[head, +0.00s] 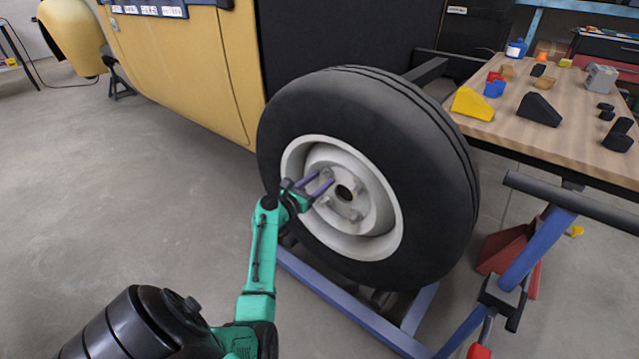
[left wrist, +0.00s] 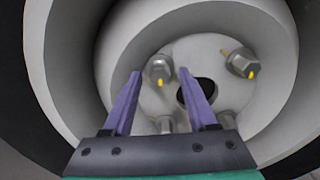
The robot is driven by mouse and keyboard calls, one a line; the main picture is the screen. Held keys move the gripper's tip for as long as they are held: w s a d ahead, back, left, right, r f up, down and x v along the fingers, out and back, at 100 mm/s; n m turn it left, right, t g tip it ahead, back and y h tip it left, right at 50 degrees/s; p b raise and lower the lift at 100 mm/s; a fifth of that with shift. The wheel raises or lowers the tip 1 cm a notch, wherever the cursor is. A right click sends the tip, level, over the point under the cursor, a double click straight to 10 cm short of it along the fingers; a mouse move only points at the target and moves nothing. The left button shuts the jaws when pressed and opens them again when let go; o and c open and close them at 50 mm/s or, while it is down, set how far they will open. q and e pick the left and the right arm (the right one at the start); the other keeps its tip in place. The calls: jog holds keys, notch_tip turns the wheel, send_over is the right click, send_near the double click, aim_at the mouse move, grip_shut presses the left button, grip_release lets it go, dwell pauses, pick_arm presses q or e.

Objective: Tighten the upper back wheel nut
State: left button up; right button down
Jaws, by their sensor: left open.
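The wheel (head: 430,175) has a black tire and a pale rim with a hub (head: 357,228) that carries several nuts around a dark centre hole. My left gripper (head: 322,180) reaches into the rim from the left, in front of the hub. Its two purple fingers are apart, with nothing clamped. In the left wrist view, one hex nut (left wrist: 159,69) with a yellow tip appears between the fingertips; contact cannot be told. A second nut (left wrist: 241,64) sits to the right, and two lower nuts are partly hidden by the gripper. My right gripper is out of view.
The rim's deep wall (left wrist: 75,60) surrounds the gripper closely. A yellow car body (head: 190,75) stands behind the wheel on the left. A blue frame (head: 345,310) lies below. A wooden workbench (head: 500,125) with several loose items is at right. The floor at left is clear.

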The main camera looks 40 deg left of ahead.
pick_arm(q)
grip_shut()
